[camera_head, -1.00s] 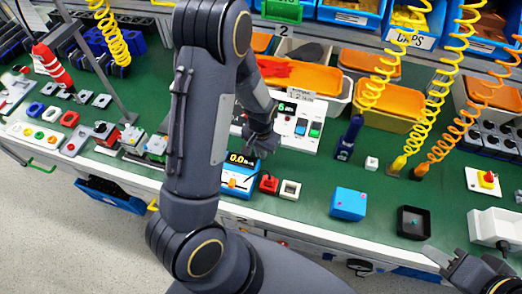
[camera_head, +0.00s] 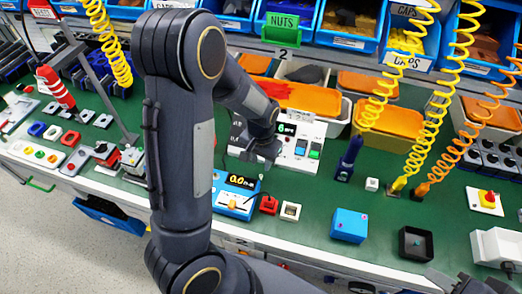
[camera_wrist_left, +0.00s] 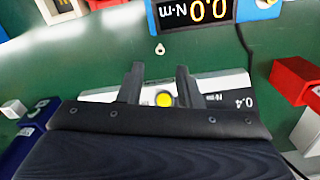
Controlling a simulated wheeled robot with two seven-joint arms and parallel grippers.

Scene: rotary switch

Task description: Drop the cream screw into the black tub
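A small cream piece that looks like the screw (camera_wrist_left: 160,49) lies on the green bench top in the left wrist view, just beyond my left fingertips. I cannot make it out in the head view. My left gripper (camera_wrist_left: 160,78) is open, with its two fingers apart and nothing between them. In the head view my left gripper (camera_head: 262,152) is in front of the white instrument panel. The black tub (camera_head: 415,243) stands at the right near the bench's front edge, with a small dark item inside. My right gripper (camera_head: 462,284) is mostly cut off at the lower right.
A blue torque meter (camera_head: 234,196) reading 0.0, a red block (camera_head: 268,205) and a white block (camera_head: 290,211) stand near the left gripper. A blue box (camera_head: 349,225) stands left of the tub. Yellow coiled hoses (camera_head: 449,80) hang above the bench.

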